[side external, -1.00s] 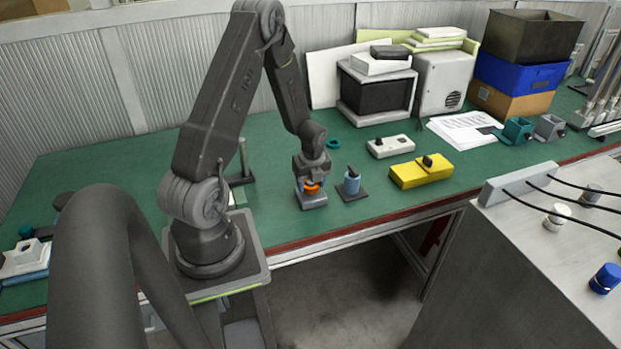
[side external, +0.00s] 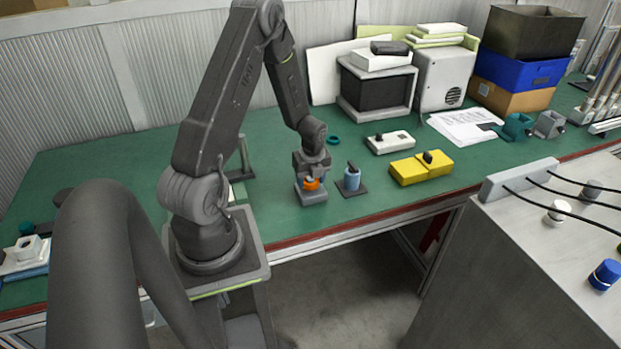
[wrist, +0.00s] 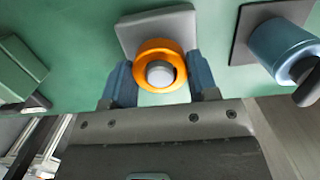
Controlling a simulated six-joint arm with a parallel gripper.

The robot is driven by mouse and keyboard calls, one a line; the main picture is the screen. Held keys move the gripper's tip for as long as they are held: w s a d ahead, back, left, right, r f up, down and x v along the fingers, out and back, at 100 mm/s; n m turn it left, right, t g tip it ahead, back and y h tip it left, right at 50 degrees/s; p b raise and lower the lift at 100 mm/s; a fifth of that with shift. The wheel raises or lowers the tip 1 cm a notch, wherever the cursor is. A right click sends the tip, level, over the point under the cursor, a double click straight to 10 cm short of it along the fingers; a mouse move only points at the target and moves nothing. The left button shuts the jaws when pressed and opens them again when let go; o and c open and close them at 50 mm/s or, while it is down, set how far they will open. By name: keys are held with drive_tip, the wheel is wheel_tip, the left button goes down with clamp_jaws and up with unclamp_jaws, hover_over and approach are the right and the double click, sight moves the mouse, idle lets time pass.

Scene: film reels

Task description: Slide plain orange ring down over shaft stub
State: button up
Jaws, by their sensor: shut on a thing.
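The plain orange ring (side external: 312,185) is held between the fingers of my gripper (side external: 311,180) at the grey block-like base (side external: 313,198) of the shaft stub. In the wrist view the ring (wrist: 141,56) is gripped from both sides by the blue fingers of my gripper (wrist: 160,85). The pale round top of the shaft stub (wrist: 160,73) shows inside the ring's hole, with a dark gap at its right. The stub's base (wrist: 135,28) lies behind the ring. How far down the stub the ring sits is hard to tell, as the lower stub is hidden.
A blue cylinder (side external: 352,179) on a dark plate stands close to the right. A teal ring (side external: 333,140) lies behind on the green bench (side external: 270,218). A white box (side external: 391,142) and a yellow box (side external: 424,168) lie farther right. The bench's front edge is near.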

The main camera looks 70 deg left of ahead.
drive_tip(key=shift+f, duration=0.6)
drive_tip(key=o, duration=0.7)
drive_tip(key=shift+d+r, duration=0.25)
drive_tip(key=shift+r, duration=1.6)
drive_tip(key=shift+d+r, duration=0.2)
drive_tip(key=shift+r, duration=1.6)
drive_tip(key=shift+d+r, duration=0.25)
drive_tip(key=shift+r, duration=1.6)
